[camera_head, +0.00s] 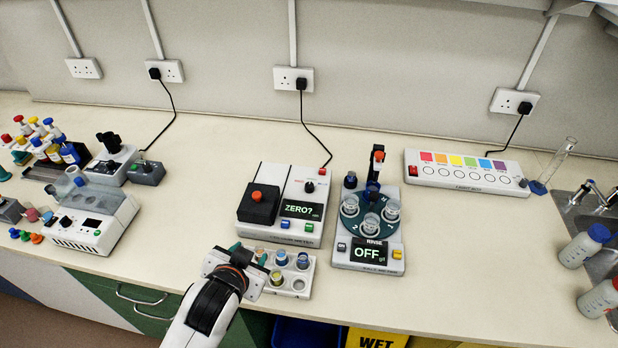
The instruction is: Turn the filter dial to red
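A white meter (270,232) with a dark screen reading "ZERO?" stands at the middle of the bench. A small black knob (310,187) sits on its upper right; it may be the filter dial, but its markings are too small to read and its setting cannot be told. A black block with an orange-red top (256,196) is on the meter's left side. My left gripper (236,264) is in front of the meter, below and left of the knob and apart from it. I see it from behind, so its fingertips are unclear. My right gripper is out of view.
A vial rack (303,291) lies right beside my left gripper. A rinse unit (368,261) reading "OFF" stands right of the meter. A white box (466,181) with coloured squares is at the back right, near a glass cylinder (556,162). Bench right of the rinse unit is clear.

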